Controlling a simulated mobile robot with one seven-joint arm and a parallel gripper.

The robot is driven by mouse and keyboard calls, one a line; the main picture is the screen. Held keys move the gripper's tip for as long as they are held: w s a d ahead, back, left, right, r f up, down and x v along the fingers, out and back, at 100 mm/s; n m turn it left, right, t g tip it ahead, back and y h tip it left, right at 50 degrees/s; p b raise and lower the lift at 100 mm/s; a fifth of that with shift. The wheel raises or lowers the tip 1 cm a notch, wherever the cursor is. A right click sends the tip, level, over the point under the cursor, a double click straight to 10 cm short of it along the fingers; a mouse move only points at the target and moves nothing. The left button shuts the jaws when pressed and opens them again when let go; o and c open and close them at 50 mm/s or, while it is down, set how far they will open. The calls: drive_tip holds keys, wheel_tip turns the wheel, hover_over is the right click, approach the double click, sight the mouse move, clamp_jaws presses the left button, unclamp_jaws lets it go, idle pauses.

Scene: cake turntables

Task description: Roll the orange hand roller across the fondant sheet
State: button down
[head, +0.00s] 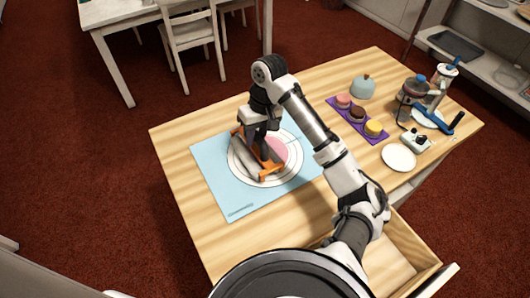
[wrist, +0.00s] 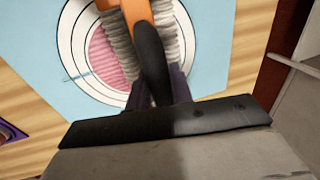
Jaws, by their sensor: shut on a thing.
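The orange hand roller (head: 270,172) lies over the ringed white circle on the light blue mat (head: 215,180). In the wrist view its orange frame (wrist: 137,12) shows with ribbed grey-white surfaces on either side and a dark handle. The round pink fondant sheet (head: 279,150) lies inside the rings, partly hidden by the roller and my arm. It also shows in the wrist view (wrist: 104,62), left of the roller. My gripper (head: 261,145) is shut on the roller from above. Its fingertips are mostly hidden, and whether the roller touches the sheet is unclear.
A purple tray (head: 357,121) with several small cakes stands at the back right. Nearby are a pale blue domed thing (head: 363,87), a white plate (head: 398,157), a grey-and-white device (head: 415,141) and a blue-handled tool (head: 447,128). A drawer (head: 405,258) stands open at the lower right.

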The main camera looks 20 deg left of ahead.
drive_tip(key=shift+r, duration=2.8)
